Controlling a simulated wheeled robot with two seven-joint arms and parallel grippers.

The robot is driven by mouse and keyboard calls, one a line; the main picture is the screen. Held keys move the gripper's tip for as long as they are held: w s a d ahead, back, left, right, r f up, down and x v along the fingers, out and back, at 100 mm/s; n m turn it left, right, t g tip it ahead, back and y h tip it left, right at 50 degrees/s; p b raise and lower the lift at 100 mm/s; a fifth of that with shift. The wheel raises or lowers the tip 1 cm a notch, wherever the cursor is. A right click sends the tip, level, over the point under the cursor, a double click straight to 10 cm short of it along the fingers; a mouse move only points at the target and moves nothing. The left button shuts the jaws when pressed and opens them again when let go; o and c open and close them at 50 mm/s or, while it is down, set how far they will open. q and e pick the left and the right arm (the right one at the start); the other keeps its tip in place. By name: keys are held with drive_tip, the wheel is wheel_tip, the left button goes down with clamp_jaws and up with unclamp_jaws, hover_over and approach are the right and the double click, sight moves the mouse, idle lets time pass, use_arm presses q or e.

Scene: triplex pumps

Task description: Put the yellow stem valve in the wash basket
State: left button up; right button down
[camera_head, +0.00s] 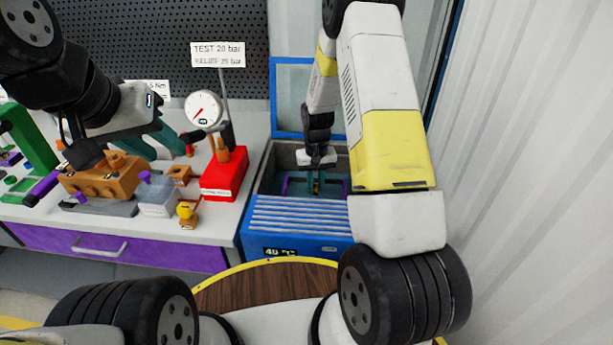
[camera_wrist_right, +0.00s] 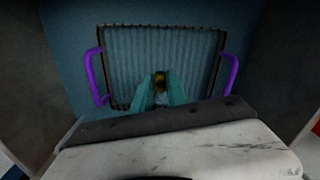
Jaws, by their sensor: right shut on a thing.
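My right gripper (camera_head: 317,186) reaches down into the open blue wash tank. In the right wrist view, its teal fingers (camera_wrist_right: 160,92) are shut on a small yellow-brown piece, the yellow stem valve (camera_wrist_right: 160,78), mostly hidden between them. The wash basket (camera_wrist_right: 122,103), a dark-rimmed wire basket with purple handles, lies below and around the fingertips in that view. I cannot tell whether the valve touches its floor.
The blue tank (camera_head: 290,240) has a raised lid and a ribbed front. On the bench stand an orange-brown block (camera_head: 100,182), a grey block (camera_head: 157,196), a red gauge stand (camera_head: 224,178) and a small yellow-topped piece (camera_head: 186,211). A corrugated wall rises at right.

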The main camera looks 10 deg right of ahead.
drive_tip(key=shift+f, duration=2.05)
drive_tip(key=c, duration=1.3)
unclamp_jaws()
drive_tip(key=shift+f, duration=0.15)
drive_tip(key=shift+c, duration=0.2)
wheel_tip(320, 180, up, 12)
wheel_tip(320, 180, up, 11)
drive_tip(key=t, duration=0.1)
hover_over(315, 189)
drive_tip(key=s, duration=0.3)
drive_tip(key=s+a+r+t+y, duration=0.2)
drive_tip(key=s+r+t, duration=0.1)
drive_tip(key=s+r, duration=1)
drive_tip(key=s+r+t, duration=0.2)
drive_tip(key=s+r, duration=0.2)
drive_tip(key=s, duration=0.4)
drive_tip(key=shift+s+a+n, duration=0.15)
drive_tip(key=shift+s+n, duration=0.15)
drive_tip(key=shift+n, duration=0.1)
